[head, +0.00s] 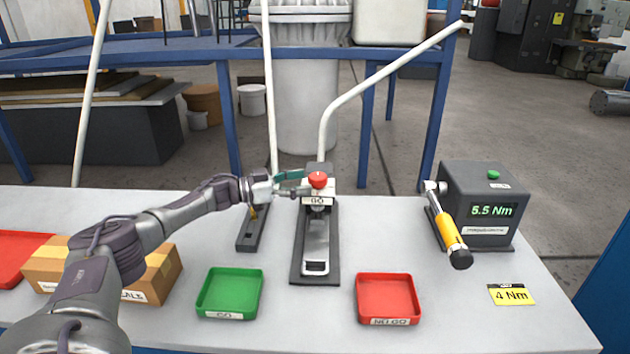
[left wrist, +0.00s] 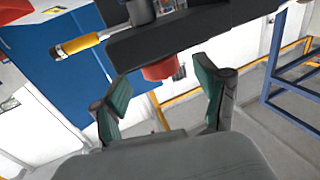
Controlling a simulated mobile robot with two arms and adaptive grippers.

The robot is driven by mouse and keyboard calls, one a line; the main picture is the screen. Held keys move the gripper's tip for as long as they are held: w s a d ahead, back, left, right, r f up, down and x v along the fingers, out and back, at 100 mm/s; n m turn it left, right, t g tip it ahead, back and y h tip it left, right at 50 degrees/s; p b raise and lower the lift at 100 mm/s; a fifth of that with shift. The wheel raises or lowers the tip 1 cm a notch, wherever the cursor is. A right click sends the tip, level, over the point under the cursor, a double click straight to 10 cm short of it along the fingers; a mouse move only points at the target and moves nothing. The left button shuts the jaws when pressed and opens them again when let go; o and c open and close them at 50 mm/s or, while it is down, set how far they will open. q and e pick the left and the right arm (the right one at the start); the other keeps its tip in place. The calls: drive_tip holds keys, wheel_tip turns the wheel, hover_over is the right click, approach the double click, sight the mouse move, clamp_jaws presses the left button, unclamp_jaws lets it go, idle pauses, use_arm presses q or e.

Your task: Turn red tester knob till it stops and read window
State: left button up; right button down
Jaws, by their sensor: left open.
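Contact cannot be told. My right gripper is not in view.
A green tray (head: 203,309) marked GO and a red tray (head: 362,309) marked NO GO stand in front. At right are a torque meter (head: 455,185) reading 5.5 Nm, a yellow-handled wrench (head: 447,229) and a "4 Nm" card (head: 512,294). A cardboard box (head: 165,270) is at left.

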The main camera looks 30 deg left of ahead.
use_arm(q)
drive_tip(key=v, duration=0.7)
idle(0.3)
